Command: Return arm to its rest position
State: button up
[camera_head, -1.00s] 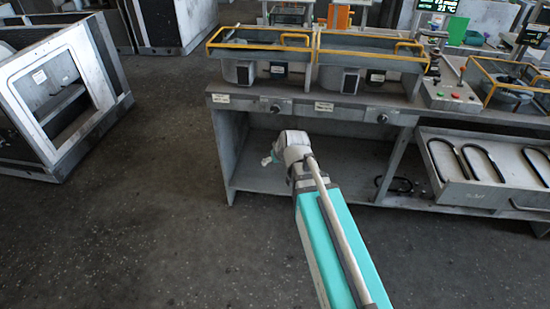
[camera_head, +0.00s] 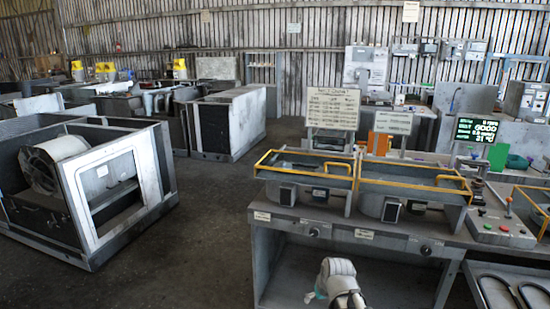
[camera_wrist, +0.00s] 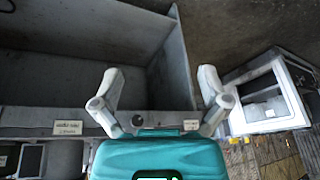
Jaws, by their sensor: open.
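My gripper (camera_wrist: 160,76) is open, with its two grey fingers spread wide and nothing between them in the wrist view. The open lower bay of the grey workbench (camera_wrist: 75,121) lies beyond the fingers. In the head view only the end of my arm shows at the bottom edge, in front of that same workbench (camera_head: 290,221); a small teal bit shows at its left, and the fingers cannot be made out there.
Two yellow-railed trays (camera_head: 300,163) stand on the bench top. A control box (camera_head: 500,229) with buttons is at right, above a drawer (camera_head: 510,285) with black curved parts. A white-framed blower housing (camera_head: 110,190) stands at left. Floor between housing and bench is clear.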

jog(key=s+d+r+m+g+h+p, duration=0.1)
jog(key=s+d+r+g+p, duration=0.2)
jog(key=s, duration=0.6)
notch_tip(320, 180, up, 2)
jog(key=shift+r+m+g+p, duration=0.1)
jog(key=shift+m+g+p, duration=0.35)
jog(key=shift+p, duration=0.6)
jog(key=shift+d, duration=0.1)
